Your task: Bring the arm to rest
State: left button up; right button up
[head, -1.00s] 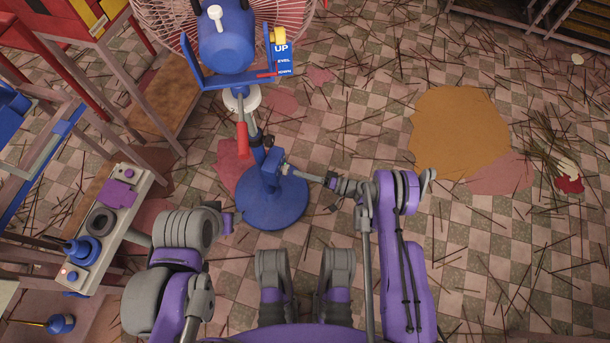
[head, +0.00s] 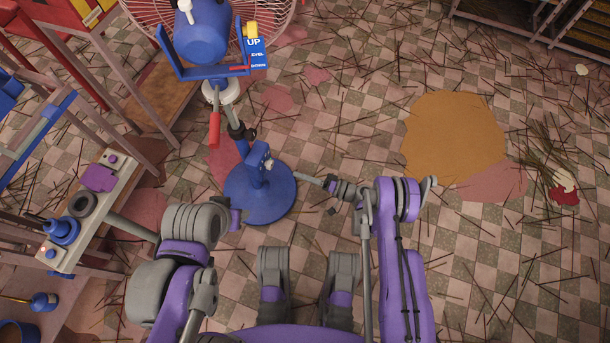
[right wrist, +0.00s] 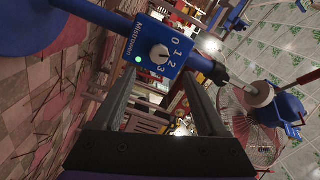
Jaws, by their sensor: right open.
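My right gripper (head: 316,194) is open and empty, just right of the blue fan stand. The small blue control box (head: 260,160) on that stand is left of its fingertips, with a gap between. My right arm (head: 400,240) reaches forward, bent. My left arm (head: 190,235) is bent at the left; its gripper cannot be made out.
The fan's round blue base (head: 258,200) stands on the floor ahead, under its blue motor (head: 200,35). A grey panel (head: 90,190) is at the left. Thin sticks litter the checkered floor, with a tan patch (head: 453,135) at right. Floor to the right is mostly open.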

pick_arm(q)
jog(key=shift+d, duration=0.1)
dwell(0.6)
pick_arm(e)
jog(key=w+d+r+g+h, duration=0.1)
jog(key=w+r+h, duration=0.25)
jog(key=r, duration=0.55)
jog(key=s+d+r+h, duration=0.2)
jog(key=d+r+h, duration=0.25)
jog(key=r, duration=0.75)
jog(key=s+d+r+h, duration=0.5)
jog(key=s+d, duration=0.3)
jog(key=s, duration=0.4)
jog(key=s+d+r+h, duration=0.4)
jog(key=s+d, duration=0.4)
jog(key=s, duration=0.4)
pick_arm(q)
notch_tip(320, 180, up, 29)
jog(key=t+p, duration=0.1)
jog(key=p, duration=2.5)
jog(key=shift+w+r+p, duration=0.15)
jog(key=shift+w+p, duration=0.2)
pick_arm(e)
notch_tip(320, 180, up, 30)
jog(key=t, duration=0.1)
jog(key=shift+d+f+m, duration=0.15)
jog(key=shift+m, duration=0.15)
